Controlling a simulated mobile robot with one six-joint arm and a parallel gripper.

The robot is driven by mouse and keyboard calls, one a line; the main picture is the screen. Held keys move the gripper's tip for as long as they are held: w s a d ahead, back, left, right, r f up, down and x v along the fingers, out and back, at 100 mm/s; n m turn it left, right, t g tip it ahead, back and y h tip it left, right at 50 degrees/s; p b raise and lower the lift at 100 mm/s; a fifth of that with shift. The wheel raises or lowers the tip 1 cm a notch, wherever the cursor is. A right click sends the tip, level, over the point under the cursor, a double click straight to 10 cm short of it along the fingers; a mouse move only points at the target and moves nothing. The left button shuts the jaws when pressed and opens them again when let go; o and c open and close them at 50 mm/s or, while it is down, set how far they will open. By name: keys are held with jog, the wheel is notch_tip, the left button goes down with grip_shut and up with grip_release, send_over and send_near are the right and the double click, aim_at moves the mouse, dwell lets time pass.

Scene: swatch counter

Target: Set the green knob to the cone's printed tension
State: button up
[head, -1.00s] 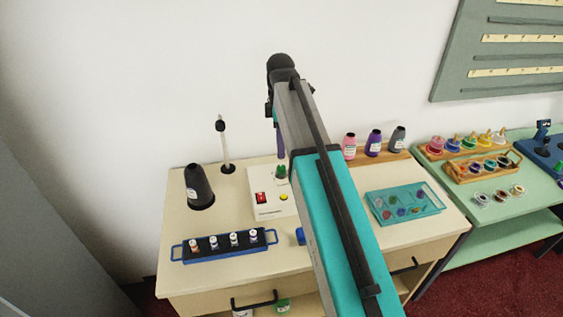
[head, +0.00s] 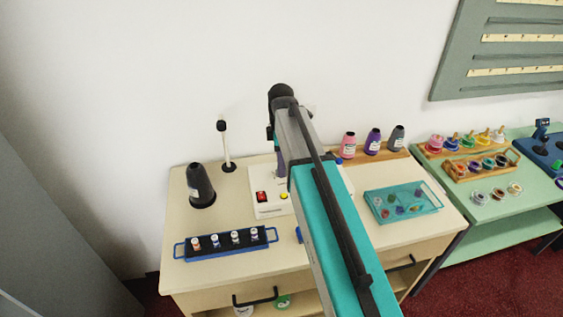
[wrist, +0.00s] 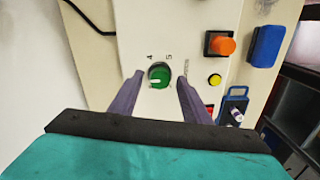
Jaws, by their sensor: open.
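The green knob (wrist: 158,76) sits on the white control panel (wrist: 140,30) in the wrist view, with a white pointer mark and the printed numbers 4 and 5 beside it. My gripper (wrist: 157,90) is open, with its two purple fingers on either side of the knob in the picture; I cannot tell whether they touch it. In the head view my arm hides the knob. A dark grey cone (head: 201,185) with a white label stands at the left of the counter. Pink (head: 348,145), purple (head: 373,142) and grey (head: 397,139) cones stand on a wooden rack at the back; their print is too small to read.
The panel bears a red switch (head: 262,197), a yellow button (wrist: 215,79) and an orange button (wrist: 221,44). A blue rack (head: 225,244) with several small spools lies in front. A teal tray (head: 403,202) is at right, and a thin post (head: 224,146) stands behind.

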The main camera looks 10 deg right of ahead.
jog(key=c, duration=1)
jog(key=shift+c, duration=0.2)
jog(key=shift+m, duration=0.4)
jog(key=m, duration=1.1)
jog(key=shift+d, duration=0.1)
jog(key=o, duration=1)
